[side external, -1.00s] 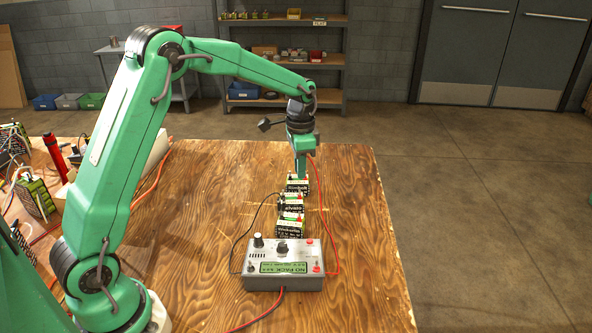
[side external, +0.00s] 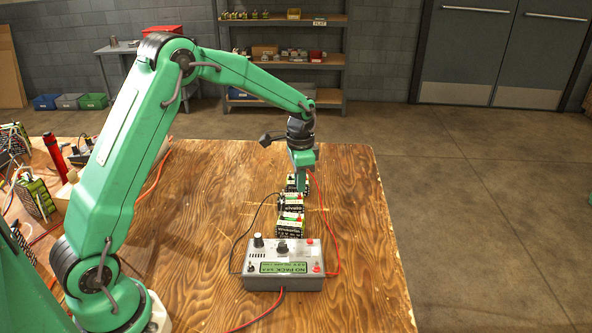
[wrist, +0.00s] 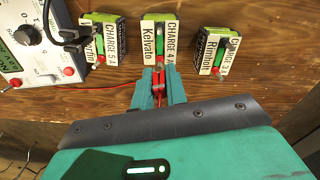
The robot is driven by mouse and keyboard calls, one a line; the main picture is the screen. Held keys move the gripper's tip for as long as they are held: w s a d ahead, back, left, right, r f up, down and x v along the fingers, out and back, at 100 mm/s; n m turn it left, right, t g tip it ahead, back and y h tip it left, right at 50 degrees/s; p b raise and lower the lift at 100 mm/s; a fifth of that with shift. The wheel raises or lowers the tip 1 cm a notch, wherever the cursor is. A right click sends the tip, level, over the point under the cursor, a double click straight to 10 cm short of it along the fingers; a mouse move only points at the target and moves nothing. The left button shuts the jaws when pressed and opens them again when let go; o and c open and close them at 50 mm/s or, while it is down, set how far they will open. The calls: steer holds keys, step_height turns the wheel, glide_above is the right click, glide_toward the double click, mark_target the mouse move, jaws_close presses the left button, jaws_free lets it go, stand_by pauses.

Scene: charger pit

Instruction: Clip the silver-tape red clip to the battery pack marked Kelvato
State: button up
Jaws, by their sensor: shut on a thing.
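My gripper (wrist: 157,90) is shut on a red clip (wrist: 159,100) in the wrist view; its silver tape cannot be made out. The clip points at the near end of the middle pack, marked Kelvato (wrist: 153,45), just short of or at its terminal; I cannot tell if they touch. In the side view my gripper (side external: 303,188) is low over the row, by the far pack and the Kelvato pack (side external: 291,204). The clip is hidden there. A red wire (wrist: 105,87) runs left from it.
Other packs stand either side: one at left (wrist: 98,48), one marked Rimhilt (wrist: 213,58). The grey charger (side external: 284,277) reads NO PACK. A black clip (wrist: 72,38) is beside the left pack. Bare wood (side external: 350,220) lies to the right.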

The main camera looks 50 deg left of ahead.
steer(key=shift+f, duration=0.55)
steer(key=shift+f, duration=0.3)
stand_by(1.6)
steer(key=o, duration=0.8)
steer(key=shift+o, duration=0.4)
steer(key=shift+o, duration=0.9)
steer(key=shift+r, duration=0.2)
steer(key=shift+r, duration=3.6)
